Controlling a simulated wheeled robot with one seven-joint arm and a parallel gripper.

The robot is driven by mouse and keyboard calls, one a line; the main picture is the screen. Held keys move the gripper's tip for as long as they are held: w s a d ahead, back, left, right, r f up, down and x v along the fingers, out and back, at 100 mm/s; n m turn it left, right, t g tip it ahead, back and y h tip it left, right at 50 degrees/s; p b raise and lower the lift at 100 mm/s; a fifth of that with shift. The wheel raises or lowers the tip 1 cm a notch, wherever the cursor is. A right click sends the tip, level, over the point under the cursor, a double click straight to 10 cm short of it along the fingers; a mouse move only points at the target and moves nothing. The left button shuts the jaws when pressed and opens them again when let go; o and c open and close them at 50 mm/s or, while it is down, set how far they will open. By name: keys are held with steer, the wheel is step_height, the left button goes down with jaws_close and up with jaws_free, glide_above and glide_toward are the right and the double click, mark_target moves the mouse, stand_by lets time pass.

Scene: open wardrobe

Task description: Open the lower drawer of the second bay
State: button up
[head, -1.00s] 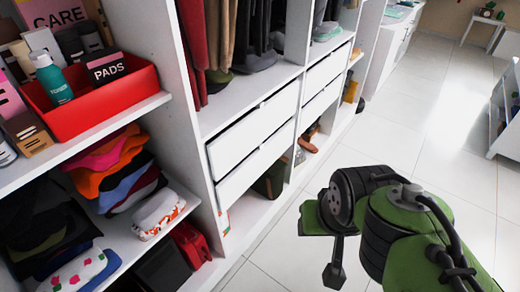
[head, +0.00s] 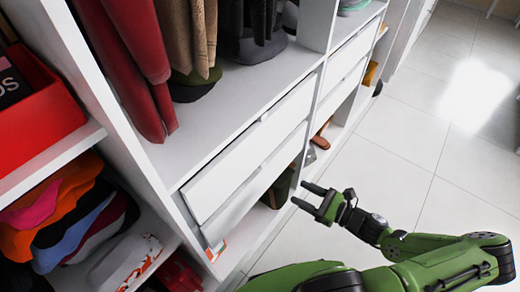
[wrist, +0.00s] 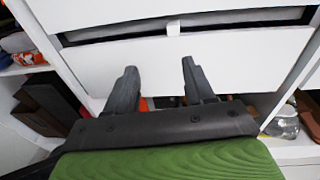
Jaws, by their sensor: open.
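The lower drawer (head: 255,182) of the second bay has a plain white front and sits below the upper drawer (head: 250,145). Both look shut or nearly so in the head view. In the wrist view the lower drawer's front (wrist: 100,68) fills the middle, with a dark gap above it and a small pale tab (wrist: 173,28) at its top centre. My gripper (head: 303,195) is open and empty, in front of the drawers and to their right in the head view. In the wrist view its fingers (wrist: 159,68) point at the lower drawer's front; contact cannot be told.
Open space under the drawers holds dark and brown items (head: 278,190). Clothes (head: 195,35) hang above. A red box (head: 35,115) and folded clothes (head: 65,215) fill the left bay. More drawers (head: 345,70) stand farther along. The tiled floor (head: 410,150) at right is clear.

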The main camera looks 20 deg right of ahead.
mark_target(264, 164)
steer(key=shift+m+t+h, duration=0.3)
steer(key=shift+m+t, duration=0.5)
steer(key=x, duration=0.5)
steer(key=b+x, duration=0.1)
steer(key=x, duration=0.4)
steer(key=d+b+x, duration=0.1)
steer(key=x, duration=0.5)
steer(key=shift+w, duration=0.45)
jaws_close()
